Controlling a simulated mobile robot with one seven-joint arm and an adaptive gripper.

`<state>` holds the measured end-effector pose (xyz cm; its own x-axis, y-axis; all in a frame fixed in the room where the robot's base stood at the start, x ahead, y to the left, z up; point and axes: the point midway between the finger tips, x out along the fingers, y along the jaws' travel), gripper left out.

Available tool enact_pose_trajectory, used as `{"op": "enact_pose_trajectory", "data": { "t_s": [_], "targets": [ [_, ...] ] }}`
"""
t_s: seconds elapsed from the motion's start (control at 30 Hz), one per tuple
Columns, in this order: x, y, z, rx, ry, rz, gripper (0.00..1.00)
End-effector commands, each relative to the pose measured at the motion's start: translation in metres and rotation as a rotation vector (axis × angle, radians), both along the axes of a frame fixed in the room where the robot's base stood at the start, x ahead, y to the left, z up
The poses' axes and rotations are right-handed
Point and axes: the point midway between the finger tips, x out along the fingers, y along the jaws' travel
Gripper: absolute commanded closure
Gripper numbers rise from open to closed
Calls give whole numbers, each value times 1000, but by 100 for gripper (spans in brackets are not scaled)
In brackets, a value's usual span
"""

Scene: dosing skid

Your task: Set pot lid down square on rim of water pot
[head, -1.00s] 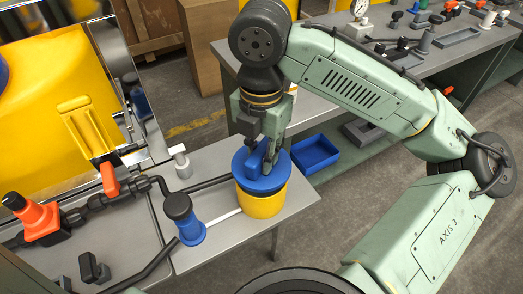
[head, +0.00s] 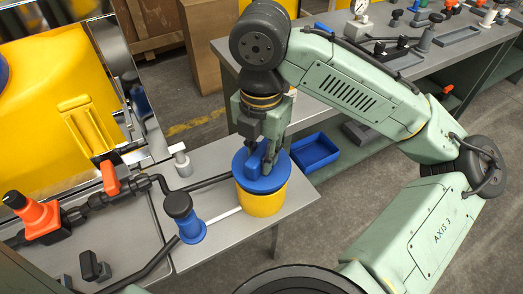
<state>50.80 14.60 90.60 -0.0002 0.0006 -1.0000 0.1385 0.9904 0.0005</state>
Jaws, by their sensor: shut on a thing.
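The blue pot lid (head: 276,183) is over the top of the yellow water pot (head: 262,203), near the right end of the grey bench. It looks roughly level and covers the mouth of the pot. I cannot tell from this view whether it touches the rim all the way round. My gripper (head: 262,158) points down from above and is shut on the lid's blue raised handle. The far side of the rim is hidden by the lid and my gripper.
A blue-bodied fitting with a dark cap (head: 186,220) stands left of the pot, with a white rod between them. Black pipework with orange handles (head: 110,178) runs further left. A blue tray (head: 315,151) lies behind to the right. Bare bench (head: 305,193) shows right of the pot.

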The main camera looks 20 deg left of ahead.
Motion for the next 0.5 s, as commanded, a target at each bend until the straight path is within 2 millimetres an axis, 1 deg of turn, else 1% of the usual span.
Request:
{"op": "enact_pose_trajectory", "data": {
  "t_s": [0.5],
  "targets": [
    [0,0,-14,0,0,0,100]
  ]
}}
